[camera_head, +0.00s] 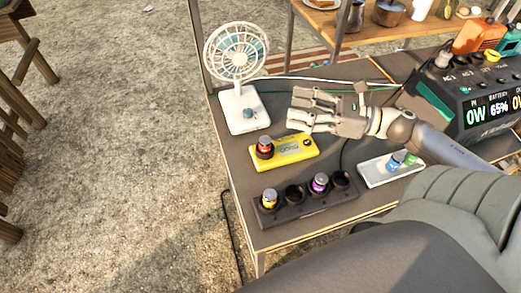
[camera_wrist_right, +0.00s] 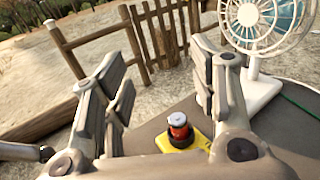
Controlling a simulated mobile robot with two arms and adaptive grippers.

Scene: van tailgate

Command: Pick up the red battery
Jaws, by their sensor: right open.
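The red battery (camera_head: 265,147) stands upright on the left end of a yellow device (camera_head: 296,147) on the table. It also shows in the right wrist view (camera_wrist_right: 179,128), beyond and between the two fingers. My right gripper (camera_head: 300,112) is open and empty, above the table and a little behind and right of the red battery, not touching it. In the right wrist view the gripper's fingers (camera_wrist_right: 157,85) are spread wide. My left gripper is not in view.
A white fan (camera_head: 240,95) stands behind the battery. A dark holder (camera_head: 305,206) with a yellow and a purple battery lies in front. A white tray (camera_head: 378,178) with blue and green batteries is at the right. A power station (camera_head: 455,120) stands at the back right.

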